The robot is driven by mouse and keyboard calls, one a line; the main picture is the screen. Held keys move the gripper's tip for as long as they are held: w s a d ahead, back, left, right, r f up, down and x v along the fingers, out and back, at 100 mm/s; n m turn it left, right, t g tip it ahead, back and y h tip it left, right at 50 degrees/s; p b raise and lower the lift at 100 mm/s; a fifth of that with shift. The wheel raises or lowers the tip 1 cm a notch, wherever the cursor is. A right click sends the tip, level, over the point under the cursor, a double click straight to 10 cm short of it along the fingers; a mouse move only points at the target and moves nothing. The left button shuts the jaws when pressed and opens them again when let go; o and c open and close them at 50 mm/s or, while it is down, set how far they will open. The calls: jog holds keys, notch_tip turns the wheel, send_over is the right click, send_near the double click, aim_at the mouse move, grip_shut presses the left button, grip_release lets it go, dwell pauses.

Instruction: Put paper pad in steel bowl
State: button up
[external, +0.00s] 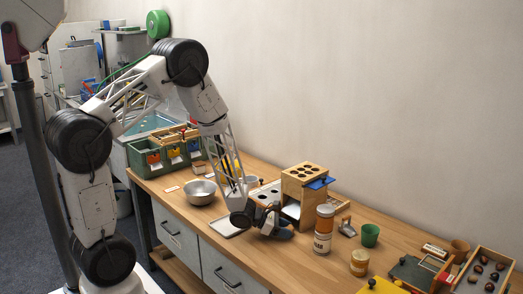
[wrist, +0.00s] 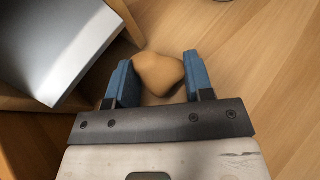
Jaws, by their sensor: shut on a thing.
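My gripper (wrist: 158,82) has its two blue fingers shut on a tan, rounded, lumpy thing (wrist: 158,72). In the external view my gripper (external: 268,222) is low over the bench, in front of the wooden box with holes; the held thing cannot be made out there. The steel bowl (external: 201,192) stands upright on the bench, left of my gripper and apart from it. I cannot pick out a paper pad for certain. A flat pale rectangular thing (external: 226,224) lies between the bowl and my gripper.
The wooden box (external: 304,180) has a pale sloping panel (wrist: 55,40), close at upper left in the wrist view. A tall jar (external: 323,230), a green cup (external: 370,236) and a chestnut tray (external: 497,266) stand to the right. Green bins (external: 152,160) stand behind the bowl.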

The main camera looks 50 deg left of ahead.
jog(key=shift+f, duration=0.15)
jog(key=o, duration=0.9)
jog(key=shift+s+a+r, duration=0.25)
jog(key=shift+a+r, duration=0.05)
jog(key=shift+v, duration=5.55)
